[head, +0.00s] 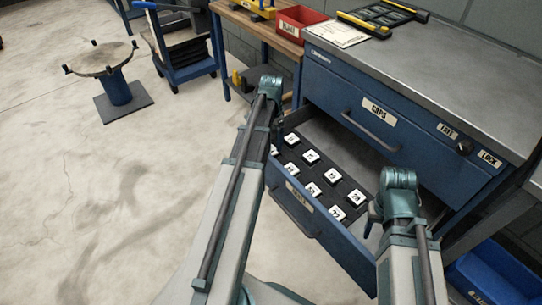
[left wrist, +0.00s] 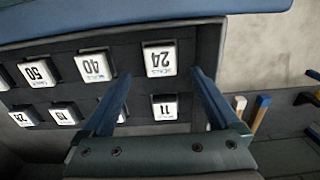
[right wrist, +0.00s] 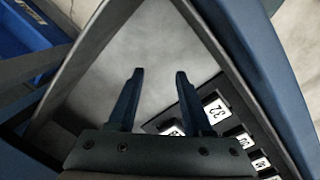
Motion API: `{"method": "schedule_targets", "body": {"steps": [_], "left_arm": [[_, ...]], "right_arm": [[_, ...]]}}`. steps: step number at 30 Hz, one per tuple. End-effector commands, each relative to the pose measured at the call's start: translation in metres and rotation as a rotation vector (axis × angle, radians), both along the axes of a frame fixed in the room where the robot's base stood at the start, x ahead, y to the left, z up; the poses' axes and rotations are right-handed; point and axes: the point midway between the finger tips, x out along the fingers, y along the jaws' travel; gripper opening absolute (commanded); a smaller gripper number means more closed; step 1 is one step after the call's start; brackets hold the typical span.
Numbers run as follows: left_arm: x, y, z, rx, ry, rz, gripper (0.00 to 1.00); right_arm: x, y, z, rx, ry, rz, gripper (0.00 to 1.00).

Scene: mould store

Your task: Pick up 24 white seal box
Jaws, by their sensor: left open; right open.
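The white seal box marked 24 (left wrist: 160,58) sits upside down in view in the left wrist view, in the dark insert of the open drawer (head: 318,208). My left gripper (left wrist: 160,76) is open over the insert. Its fingertips are on either side of the near part of the 24 box, and I see no grip on it. The box marked 11 (left wrist: 164,107) lies between the fingers, closer to the palm. In the head view my left arm hides its fingers, and I cannot make out the 24 box. My right gripper (right wrist: 159,72) is open and empty over the bare drawer floor.
Box 40 (left wrist: 95,66) and box 50 (left wrist: 38,73) are beside the 24 box. Box 32 (right wrist: 215,109) is near my right gripper. The cabinet (head: 400,115) stands above the drawer. A blue bin (head: 490,275) is at lower right.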

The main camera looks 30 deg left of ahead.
Motion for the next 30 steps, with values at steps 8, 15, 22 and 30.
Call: {"method": "schedule_targets", "body": {"steps": [8, 15, 22, 30], "left_arm": [[-0.001, 0.001, -0.021, 0.0, 0.0, 0.0, 0.95], [-0.001, 0.002, -0.05, 0.0, 0.0, 0.0, 0.95], [-0.001, 0.002, -0.051, 0.0, 0.0, 0.0, 0.95], [-0.001, 0.002, -0.051, 0.0, 0.0, 0.0, 0.64]], "right_arm": [[0.0, -0.001, -0.021, -0.003, -0.001, 0.001, 0.5], [0.001, -0.001, -0.05, -0.006, -0.003, 0.003, 0.5], [0.001, -0.002, -0.051, -0.007, -0.003, 0.004, 0.5], [0.001, -0.002, -0.051, -0.007, -0.003, 0.004, 0.5]]}}
